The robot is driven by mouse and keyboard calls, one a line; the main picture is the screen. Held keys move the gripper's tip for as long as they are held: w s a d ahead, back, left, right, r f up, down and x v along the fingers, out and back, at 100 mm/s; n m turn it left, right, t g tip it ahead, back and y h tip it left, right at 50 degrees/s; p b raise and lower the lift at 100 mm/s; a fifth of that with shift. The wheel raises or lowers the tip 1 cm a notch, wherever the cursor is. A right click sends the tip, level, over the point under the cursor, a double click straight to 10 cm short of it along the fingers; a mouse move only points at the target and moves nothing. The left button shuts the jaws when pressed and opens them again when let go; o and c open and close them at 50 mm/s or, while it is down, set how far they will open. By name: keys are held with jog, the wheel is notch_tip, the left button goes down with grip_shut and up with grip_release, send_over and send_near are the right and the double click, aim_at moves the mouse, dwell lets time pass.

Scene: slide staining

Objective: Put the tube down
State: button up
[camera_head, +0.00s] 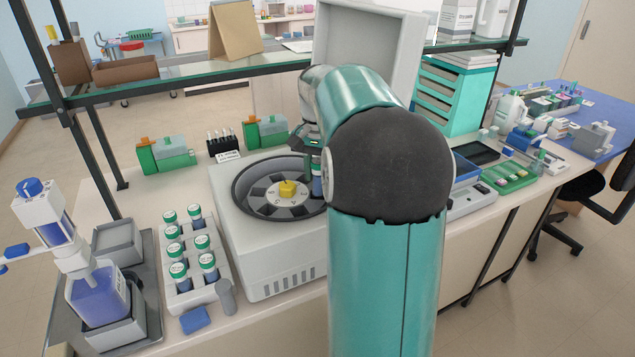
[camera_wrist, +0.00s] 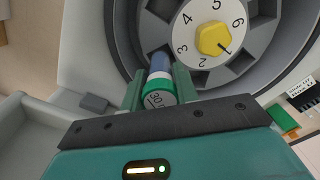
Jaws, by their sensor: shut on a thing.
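The tube (camera_wrist: 159,92) has a green-rimmed cap with a number on its face and a blue body. My gripper (camera_wrist: 158,90) is shut on it, with one finger on each side of the cap. In the head view the tube (camera_head: 317,182) shows at the right side of the centrifuge bowl, partly hidden by my arm. The centrifuge (camera_head: 270,270) is a pale box with its grey lid raised behind. Its rotor (camera_wrist: 185,28) has numbered slots around a yellow knob (camera_wrist: 213,39). The tube lies over the rotor's edge; I cannot tell whether it sits in a slot.
A white rack (camera_head: 213,289) with several green-capped tubes stands left of the centrifuge. A reagent bottle (camera_head: 98,296) is at the far left. A glass shelf (camera_head: 180,76) runs above the bench's back. Green holders (camera_head: 163,155) stand behind the centrifuge.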

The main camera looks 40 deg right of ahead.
jog(key=f, duration=0.2)
jog(key=shift+w+d+f, duration=0.2)
jog(key=shift+w+f, duration=0.05)
jog(key=shift+f, duration=0.55)
jog(key=shift+f, duration=0.25)
jog(key=shift+s+f, duration=0.1)
jog(key=shift+f, duration=0.2)
